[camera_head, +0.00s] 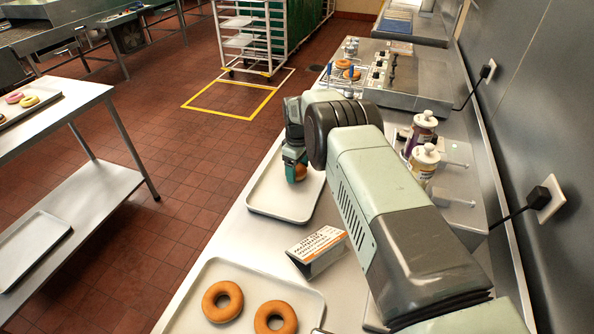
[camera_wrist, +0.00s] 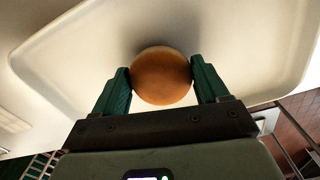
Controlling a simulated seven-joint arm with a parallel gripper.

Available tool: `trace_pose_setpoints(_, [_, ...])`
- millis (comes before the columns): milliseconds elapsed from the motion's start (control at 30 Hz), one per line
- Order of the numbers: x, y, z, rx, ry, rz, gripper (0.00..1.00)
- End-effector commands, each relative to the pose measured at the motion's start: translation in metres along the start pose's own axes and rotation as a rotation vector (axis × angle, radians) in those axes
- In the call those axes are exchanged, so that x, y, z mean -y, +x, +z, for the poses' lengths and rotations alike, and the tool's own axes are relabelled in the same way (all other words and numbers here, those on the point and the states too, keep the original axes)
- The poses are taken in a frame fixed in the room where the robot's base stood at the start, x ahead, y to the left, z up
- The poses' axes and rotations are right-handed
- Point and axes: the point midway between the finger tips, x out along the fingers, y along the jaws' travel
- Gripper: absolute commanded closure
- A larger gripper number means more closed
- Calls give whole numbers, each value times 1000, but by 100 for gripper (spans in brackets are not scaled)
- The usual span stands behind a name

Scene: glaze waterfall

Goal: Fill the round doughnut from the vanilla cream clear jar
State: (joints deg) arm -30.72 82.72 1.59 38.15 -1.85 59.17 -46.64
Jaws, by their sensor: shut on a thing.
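My gripper (camera_head: 293,163) is shut on a round brown doughnut (camera_head: 300,173) over the empty white tray (camera_head: 280,205) in the middle of the bench. In the wrist view the round doughnut (camera_wrist: 161,76) sits between the two green fingers, with the pale tray (camera_wrist: 70,62) behind it. I cannot tell whether the doughnut touches the tray. Two clear jars with white lids stand at the right by the wall: one with a yellowish label (camera_head: 424,165) and, behind it, one with a purple label (camera_head: 421,131). The label text is too small to read. Each has a spout pointing right.
A tray (camera_head: 240,264) with two ring doughnuts (camera_head: 222,301) is at the front. A folded sign card (camera_head: 318,246) stands between the trays. Ring doughnuts (camera_head: 346,69) sit at the far end near a machine (camera_head: 392,77). My arm crosses in front of the jars' side.

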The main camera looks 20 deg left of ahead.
Motion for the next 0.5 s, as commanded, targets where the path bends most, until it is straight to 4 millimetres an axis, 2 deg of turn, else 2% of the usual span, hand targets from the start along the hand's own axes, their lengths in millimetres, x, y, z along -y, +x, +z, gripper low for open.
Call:
trace_pose_setpoints(300, [-1, -63, 0, -3, 1, 3, 57])
trace_pose_setpoints(500, [1, -89, 2, -1, -7, 1, 57])
